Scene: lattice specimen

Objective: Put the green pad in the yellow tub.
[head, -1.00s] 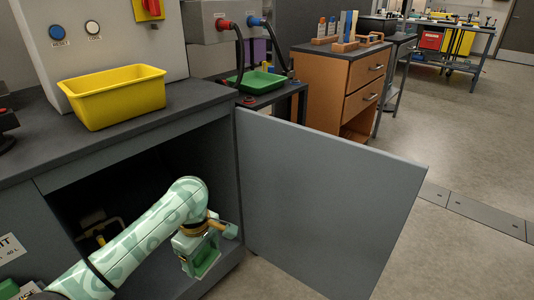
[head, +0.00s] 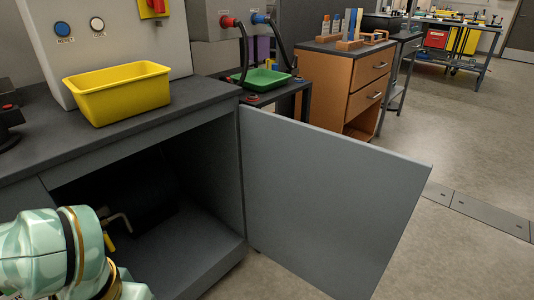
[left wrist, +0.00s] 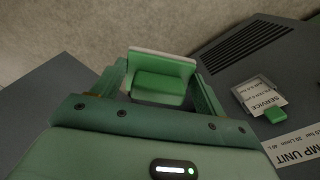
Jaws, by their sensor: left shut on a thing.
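The yellow tub (head: 122,97) stands upright on the dark worktop at the left of the head view, and its visible inside looks empty. In the left wrist view my left gripper (left wrist: 160,88) is shut on the green pad (left wrist: 162,58), which has a pale edge. The pad is held clear of the grey cabinet front. In the head view only my left arm shows at the lower left, below the worktop; its gripper and the pad are out of that picture. My right gripper is in neither view.
The grey cabinet door (head: 325,195) stands wide open beside the dark cabinet opening. The worktop edge (head: 130,145) runs above my left arm. A green tray (head: 262,80) stands on a side table.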

